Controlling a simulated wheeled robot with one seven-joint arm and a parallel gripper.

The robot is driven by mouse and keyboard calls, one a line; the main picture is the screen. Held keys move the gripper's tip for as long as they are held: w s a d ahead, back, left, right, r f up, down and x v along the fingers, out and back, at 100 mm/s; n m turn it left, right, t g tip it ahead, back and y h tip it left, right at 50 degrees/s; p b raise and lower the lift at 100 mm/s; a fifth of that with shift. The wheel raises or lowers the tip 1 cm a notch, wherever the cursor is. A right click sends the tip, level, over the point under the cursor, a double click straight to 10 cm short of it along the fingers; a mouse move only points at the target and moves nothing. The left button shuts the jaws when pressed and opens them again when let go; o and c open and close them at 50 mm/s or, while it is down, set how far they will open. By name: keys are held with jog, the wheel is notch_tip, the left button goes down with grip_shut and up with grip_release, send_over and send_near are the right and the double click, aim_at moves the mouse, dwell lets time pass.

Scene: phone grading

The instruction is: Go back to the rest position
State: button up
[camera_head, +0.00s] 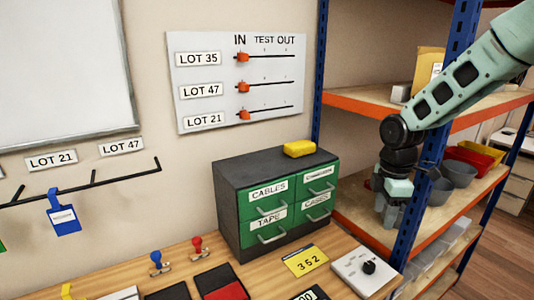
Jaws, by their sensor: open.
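My arm (460,85) is pale green with black joints and reaches in from the upper right. My gripper (388,218) hangs downward in front of the blue shelf post, to the right of the drawer cabinet. It is open and I see nothing held in it. It is apart from the cabinet. Its fingertips are small in this view, so the gap between them is hard to make out.
A dark cabinet with green drawers (241,216) stands on the wooden bench, a yellow block (299,148) on top. A dial box (354,278) and yellow 352 card (305,260) lie in front.

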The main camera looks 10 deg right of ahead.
jog(key=s+a+m+b, duration=0.15)
jog(key=s+a, duration=0.25)
jog(key=a, duration=0.6)
jog(key=s+a+f+m+b, duration=0.1)
jog(key=s+a+m+b, duration=0.1)
jog(key=s+a, duration=0.5)
jog(key=s+a+m+b, duration=0.3)
jog(key=s+a, duration=0.4)
jog(key=s, duration=0.7)
jog(key=shift+a+f+m+y, duration=0.3)
jog(key=shift+a+f+m, duration=0.05)
